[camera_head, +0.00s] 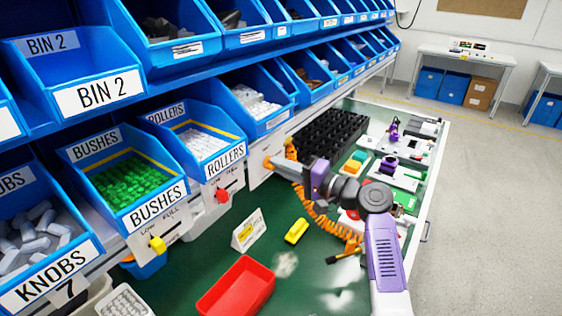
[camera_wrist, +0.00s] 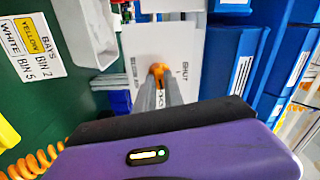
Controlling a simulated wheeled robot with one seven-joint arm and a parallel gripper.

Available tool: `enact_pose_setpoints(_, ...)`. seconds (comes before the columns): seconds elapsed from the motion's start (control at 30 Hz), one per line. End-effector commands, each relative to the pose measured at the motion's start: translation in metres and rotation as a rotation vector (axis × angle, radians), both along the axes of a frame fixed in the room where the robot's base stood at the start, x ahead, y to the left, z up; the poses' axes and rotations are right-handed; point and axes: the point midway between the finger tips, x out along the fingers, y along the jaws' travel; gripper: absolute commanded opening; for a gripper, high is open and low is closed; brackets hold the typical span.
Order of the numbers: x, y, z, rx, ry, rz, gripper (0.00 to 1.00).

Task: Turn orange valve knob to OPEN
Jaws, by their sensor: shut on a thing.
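The orange valve knob (camera_wrist: 158,70) sits on a white panel (camera_wrist: 182,48) with printed lettering; the word SHUT is legible beside it in the wrist view. My gripper (camera_wrist: 160,80) reaches the panel and its two grey fingers are closed on the knob. The fingers hide part of the knob, and I cannot tell its exact angle. In the head view my gripper (camera_head: 272,162) meets the panel (camera_head: 258,172) under the blue bins, and the knob is mostly hidden there.
A red knob (camera_head: 222,195) and a yellow knob (camera_head: 157,244) sit on panels to the left. Blue bins (camera_head: 205,150) overhang the green bench. A red tray (camera_head: 237,288), a yellow block (camera_head: 296,231) and a small sign (camera_head: 248,231) stand on the bench. An orange coiled cord (camera_head: 318,218) hangs by my arm.

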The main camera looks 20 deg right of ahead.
Motion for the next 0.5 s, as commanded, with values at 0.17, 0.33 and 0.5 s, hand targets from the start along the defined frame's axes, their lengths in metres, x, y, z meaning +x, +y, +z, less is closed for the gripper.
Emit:
enact_pose_setpoints(0.17, -0.0005, -0.0016, 0.0002, 0.082, 0.060, -0.002, 0.00)
enact_pose_setpoints(0.33, -0.0004, -0.0016, -0.0009, 0.131, 0.096, -0.002, 0.00)
enact_pose_setpoints(0.5, -0.0004, -0.0016, -0.0020, 0.154, 0.114, -0.002, 0.00)
